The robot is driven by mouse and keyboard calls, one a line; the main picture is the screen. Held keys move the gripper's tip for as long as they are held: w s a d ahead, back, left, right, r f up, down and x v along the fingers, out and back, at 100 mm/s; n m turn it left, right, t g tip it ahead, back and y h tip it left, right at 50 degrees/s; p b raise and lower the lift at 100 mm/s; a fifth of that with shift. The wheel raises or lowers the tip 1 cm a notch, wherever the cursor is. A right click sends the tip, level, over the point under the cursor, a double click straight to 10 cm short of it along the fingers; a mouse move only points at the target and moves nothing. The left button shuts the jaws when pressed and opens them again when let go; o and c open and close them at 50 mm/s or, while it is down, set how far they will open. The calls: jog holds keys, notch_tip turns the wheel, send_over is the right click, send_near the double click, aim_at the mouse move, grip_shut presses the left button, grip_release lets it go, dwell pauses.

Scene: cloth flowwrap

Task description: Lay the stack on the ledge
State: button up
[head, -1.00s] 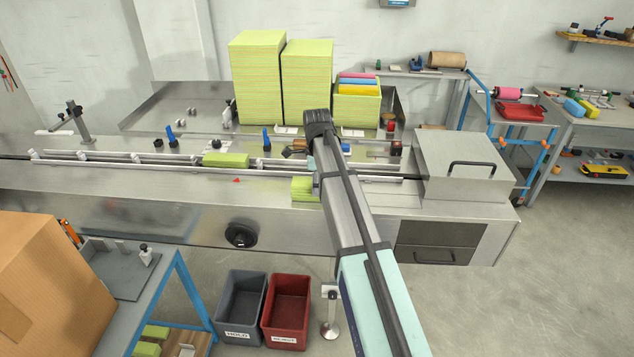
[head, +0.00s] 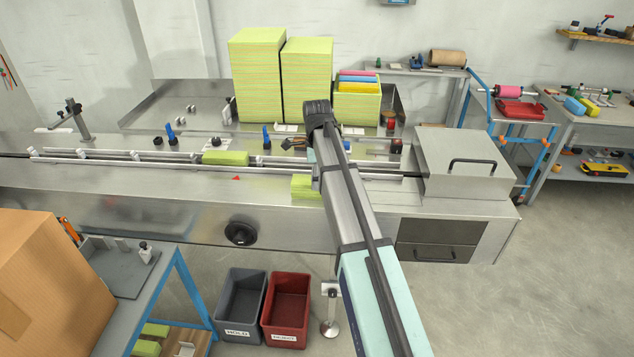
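A small yellow-green stack (head: 305,186) lies on the steel ledge (head: 190,192) along the front of the machine, partly hidden behind my arm. Another yellow-green stack (head: 226,158) sits in the conveyor channel, left of my arm. My gripper (head: 291,144) is at the far end of the arm, over the area behind the channel. It is apart from both small stacks. Its dark fingers are small and partly hidden by the wrist, so I cannot tell whether they are open or hold anything.
Tall yellow-green piles (head: 258,78) stand behind the channel, beside a shorter pile with coloured cloths (head: 357,88). A steel cover box (head: 465,165) is at right. Grey (head: 240,305) and red (head: 287,300) bins stand on the floor. The ledge's left part is clear.

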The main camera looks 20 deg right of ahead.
notch_tip(320, 180, up, 10)
jog(key=b, duration=0.2)
jog(key=shift+r, duration=0.15)
